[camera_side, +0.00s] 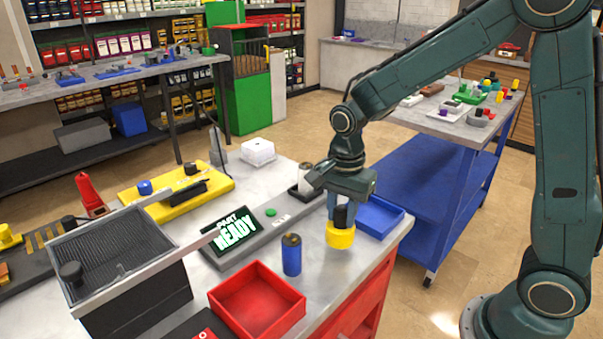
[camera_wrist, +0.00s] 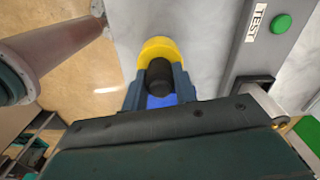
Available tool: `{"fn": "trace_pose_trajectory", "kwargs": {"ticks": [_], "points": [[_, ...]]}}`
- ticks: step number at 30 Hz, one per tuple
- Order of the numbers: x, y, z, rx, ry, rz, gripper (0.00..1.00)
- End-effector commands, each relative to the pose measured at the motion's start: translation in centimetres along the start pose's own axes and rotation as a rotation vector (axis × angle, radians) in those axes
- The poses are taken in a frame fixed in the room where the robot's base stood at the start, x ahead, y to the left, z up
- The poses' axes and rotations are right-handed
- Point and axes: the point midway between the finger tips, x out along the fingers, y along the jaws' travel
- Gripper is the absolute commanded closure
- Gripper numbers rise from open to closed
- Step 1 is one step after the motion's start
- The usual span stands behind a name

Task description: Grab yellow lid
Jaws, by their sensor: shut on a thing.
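The yellow lid (camera_side: 340,236) has a black knob on top. It is at my gripper (camera_side: 342,208), over the right edge of the white table near the blue tray (camera_side: 379,216). In the wrist view the yellow lid (camera_wrist: 159,49) shows beyond the fingers, and its black knob (camera_wrist: 159,77) sits between the two fingers of my gripper (camera_wrist: 158,88). My gripper is shut on the knob. I cannot tell whether the lid touches the table or hangs just above it.
A blue cylinder (camera_side: 291,255) with a dark top stands left of the lid. A red tray (camera_side: 257,299) lies in front. A READY display panel (camera_side: 233,231) with a green button is behind. A white cylinder (camera_side: 305,176) stands in a dark holder behind my gripper.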

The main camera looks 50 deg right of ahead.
Motion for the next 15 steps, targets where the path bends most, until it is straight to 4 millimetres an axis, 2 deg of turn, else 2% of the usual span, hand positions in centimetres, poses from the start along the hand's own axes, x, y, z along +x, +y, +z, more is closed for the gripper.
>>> {"fn": "trace_pose_trajectory", "kwargs": {"ticks": [15], "points": [[-10.7,-0.1,0.0,0.0,0.0,-0.007,0.95]]}}
